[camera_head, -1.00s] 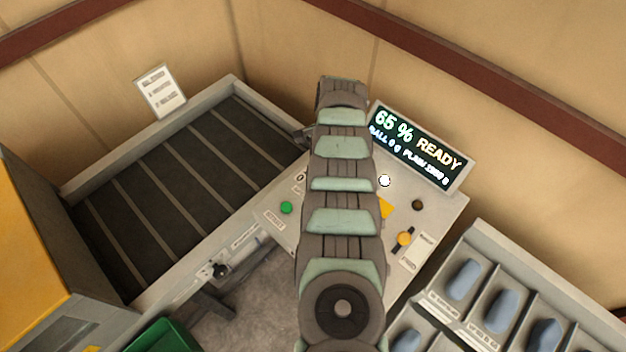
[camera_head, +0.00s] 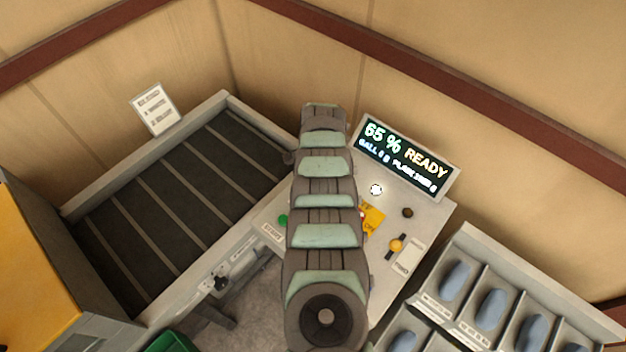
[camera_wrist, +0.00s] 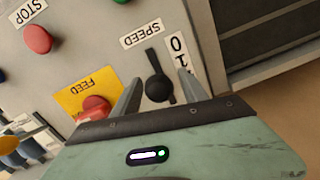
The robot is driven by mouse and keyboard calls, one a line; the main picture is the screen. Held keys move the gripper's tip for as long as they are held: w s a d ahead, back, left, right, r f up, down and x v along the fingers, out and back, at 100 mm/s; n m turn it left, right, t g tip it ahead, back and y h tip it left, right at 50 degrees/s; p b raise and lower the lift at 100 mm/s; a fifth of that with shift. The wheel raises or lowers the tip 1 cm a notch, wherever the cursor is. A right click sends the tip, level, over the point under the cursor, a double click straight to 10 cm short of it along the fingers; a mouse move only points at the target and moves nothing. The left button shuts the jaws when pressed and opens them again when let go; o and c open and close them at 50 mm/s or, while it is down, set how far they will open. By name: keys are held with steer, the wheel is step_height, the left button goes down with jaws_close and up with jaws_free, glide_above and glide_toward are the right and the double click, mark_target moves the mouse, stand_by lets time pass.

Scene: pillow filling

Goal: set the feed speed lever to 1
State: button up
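The speed lever (camera_wrist: 157,86) is a black knob with a long black handle beside the SPEED label (camera_wrist: 141,33) in the wrist view. A white strip marked 0 and 1 (camera_wrist: 180,55) lies alongside it; the text appears upside down. My gripper (camera_wrist: 159,77) is open, with one finger on each side of the lever. I cannot tell whether either finger touches it. In the head view, my arm hides the lever and my gripper. The display (camera_head: 405,157) there reads READY with a percentage, seemingly 65.
A red button on a yellow FEED plate (camera_wrist: 85,98) sits close to one finger. A red STOP button (camera_wrist: 38,39) is farther off. In the head view, a dark slatted conveyor (camera_head: 180,200) lies left and a bin rack (camera_head: 490,300) right.

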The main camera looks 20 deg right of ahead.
steer(key=shift+r, duration=0.1)
step_height(320, 180, up, 3)
steer(key=shift+f+p, duration=0.2)
steer(key=shift+p, duration=0.6)
steer(key=shift+d+r, duration=0.1)
steer(key=shift+r, duration=0.25)
steer(key=shift+d+r+b, duration=0.15)
steer(key=shift+r+b, duration=0.35)
steer(key=shift+r, duration=1.3)
steer(key=shift+d+r+b, duration=0.1)
steer(key=shift+r+b, duration=0.4)
steer(key=shift+r, duration=1.3)
